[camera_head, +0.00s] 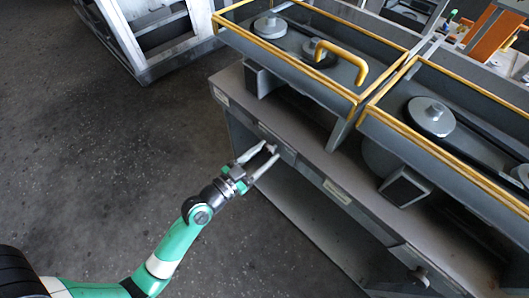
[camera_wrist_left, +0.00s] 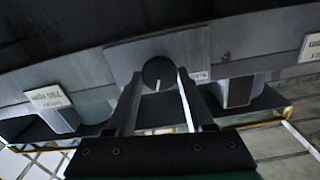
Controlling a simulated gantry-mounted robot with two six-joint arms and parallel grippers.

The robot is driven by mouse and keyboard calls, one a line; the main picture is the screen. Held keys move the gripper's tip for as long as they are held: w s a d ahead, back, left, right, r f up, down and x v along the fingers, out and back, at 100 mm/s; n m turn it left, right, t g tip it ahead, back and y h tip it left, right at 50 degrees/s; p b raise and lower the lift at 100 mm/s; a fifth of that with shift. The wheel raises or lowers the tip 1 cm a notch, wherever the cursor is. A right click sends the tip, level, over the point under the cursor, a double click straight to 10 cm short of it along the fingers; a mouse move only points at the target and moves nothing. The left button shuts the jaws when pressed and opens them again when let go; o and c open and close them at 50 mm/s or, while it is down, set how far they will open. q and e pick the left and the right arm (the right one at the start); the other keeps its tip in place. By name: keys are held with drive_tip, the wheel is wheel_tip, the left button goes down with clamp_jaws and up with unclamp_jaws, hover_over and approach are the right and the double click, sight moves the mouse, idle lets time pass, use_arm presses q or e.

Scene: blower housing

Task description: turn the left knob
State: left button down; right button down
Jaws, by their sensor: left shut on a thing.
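The left knob (camera_wrist_left: 158,72) is a dark round disc with a white pointer mark, set on a grey plate of the housing front. In the wrist view the mark points roughly down the picture. My left gripper (camera_wrist_left: 157,80) has one finger on each side of the knob and is shut on it. In the head view the same gripper (camera_head: 264,152) reaches the front face of the grey housing (camera_head: 313,165), and its fingers largely hide the knob. My right gripper is not in view.
Another knob (camera_head: 420,275) sits farther right on the front face. A white label (camera_head: 337,192) lies between the knobs. Yellow-edged trays with a yellow handle (camera_head: 345,62) stand on top. A grey metal frame (camera_head: 150,35) stands behind. The floor at left is clear.

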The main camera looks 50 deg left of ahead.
use_arm(q)
drive_tip(key=n, duration=0.4)
drive_tip(key=shift+c, duration=1.4)
unclamp_jaws()
drive_tip(key=s+b, duration=0.3)
drive_tip(key=s, duration=0.8)
drive_tip(key=shift+s+d, duration=0.3)
drive_tip(key=shift+d, duration=0.05)
